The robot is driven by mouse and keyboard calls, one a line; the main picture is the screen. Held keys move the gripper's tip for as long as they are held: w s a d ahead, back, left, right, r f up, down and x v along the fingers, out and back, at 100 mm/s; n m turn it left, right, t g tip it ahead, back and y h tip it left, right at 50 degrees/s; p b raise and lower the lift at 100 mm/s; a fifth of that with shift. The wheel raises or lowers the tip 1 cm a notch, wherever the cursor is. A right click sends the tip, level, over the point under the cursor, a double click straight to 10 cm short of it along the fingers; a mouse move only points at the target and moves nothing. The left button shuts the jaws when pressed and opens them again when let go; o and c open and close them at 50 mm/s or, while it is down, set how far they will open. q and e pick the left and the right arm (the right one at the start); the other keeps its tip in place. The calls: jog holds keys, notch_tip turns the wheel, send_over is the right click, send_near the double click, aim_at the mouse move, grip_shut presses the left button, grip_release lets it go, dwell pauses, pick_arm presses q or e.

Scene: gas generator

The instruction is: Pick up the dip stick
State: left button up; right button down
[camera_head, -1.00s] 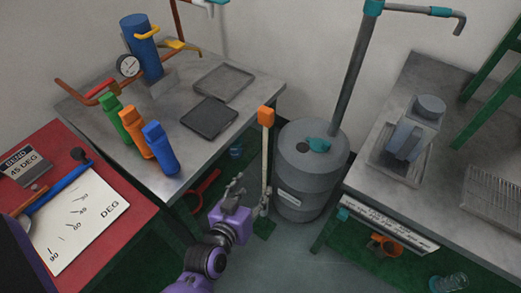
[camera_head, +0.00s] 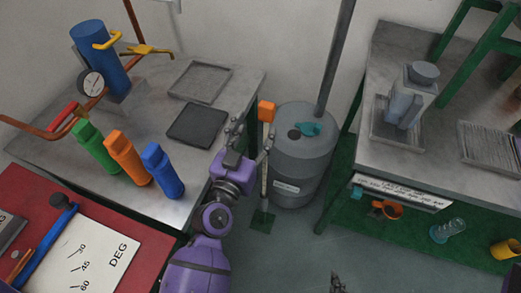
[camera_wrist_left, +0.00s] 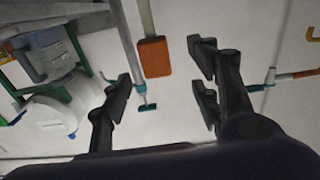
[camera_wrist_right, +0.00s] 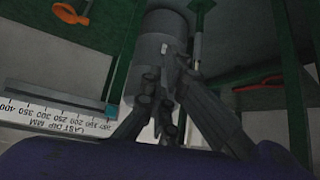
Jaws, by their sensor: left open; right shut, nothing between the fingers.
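The dip stick is a pale upright stick with an orange block handle (camera_head: 266,111). It stands on a green base (camera_head: 262,222) on the floor, in front of the grey drum (camera_head: 303,150). My left gripper (camera_head: 252,136) is open just below and beside the orange handle. In the left wrist view, the orange handle (camera_wrist_left: 154,57) appears between the spread fingers (camera_wrist_left: 160,88), with no visible contact. My right gripper (camera_head: 337,283) is low at the bottom edge of the head view. In the right wrist view, its fingers (camera_wrist_right: 163,100) are together and empty.
The left metal table (camera_head: 235,100) holds trays, coloured bottles and a blue cylinder with a gauge. The right table (camera_head: 400,163) has a "LAST DIP MM" scale (camera_wrist_right: 60,118) on its front edge.

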aim_at(265, 115)
pick_arm(q)
jog(key=shift+w+d, duration=0.25)
jog(key=p+x, duration=0.1)
jog(key=x, duration=0.5)
jog(key=shift+w+d, duration=0.2)
jog(key=shift+d, duration=0.05)
jog(key=shift+w+d+f, duration=0.1)
jog(key=shift+w, duration=0.25)
jog(key=shift+c, duration=0.2)
grip_shut()
